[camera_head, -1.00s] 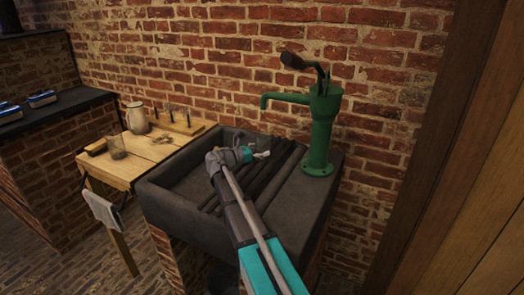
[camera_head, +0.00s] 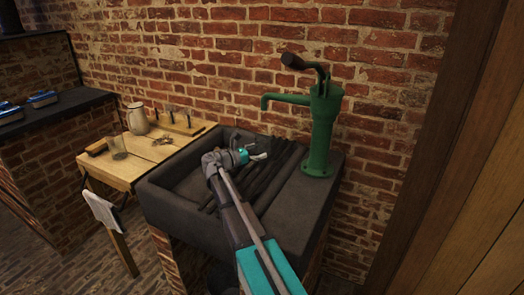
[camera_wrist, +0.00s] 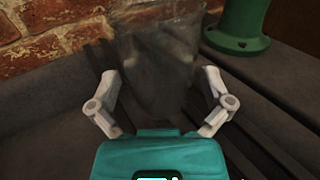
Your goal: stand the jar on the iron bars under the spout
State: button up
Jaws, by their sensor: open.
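A clear glass jar (camera_wrist: 160,45) stands in front of my gripper (camera_wrist: 160,88) in the wrist view. It looks upright on the dark iron bars (camera_wrist: 100,60), though its see-through base is hard to make out. The two pale fingers are open, one on each side of the jar's lower part, with no clear contact. In the head view my gripper (camera_head: 259,156) is over the bars (camera_head: 272,184) of the sink; the jar cannot be made out there. The green pump's spout (camera_head: 266,101) is above the gripper.
The green pump (camera_head: 322,135) stands on the right ledge of the dark stone sink (camera_head: 163,207); its foot (camera_wrist: 235,38) is close by on the right. On the wooden table (camera_head: 108,174) at left are a glass (camera_head: 118,152) and a jug (camera_head: 138,119). A brick wall is behind.

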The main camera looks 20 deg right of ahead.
jog(key=s+a, duration=0.1)
jog(key=a, duration=0.9)
jog(key=shift+a, duration=0.25)
jog(key=shift+r, duration=0.1)
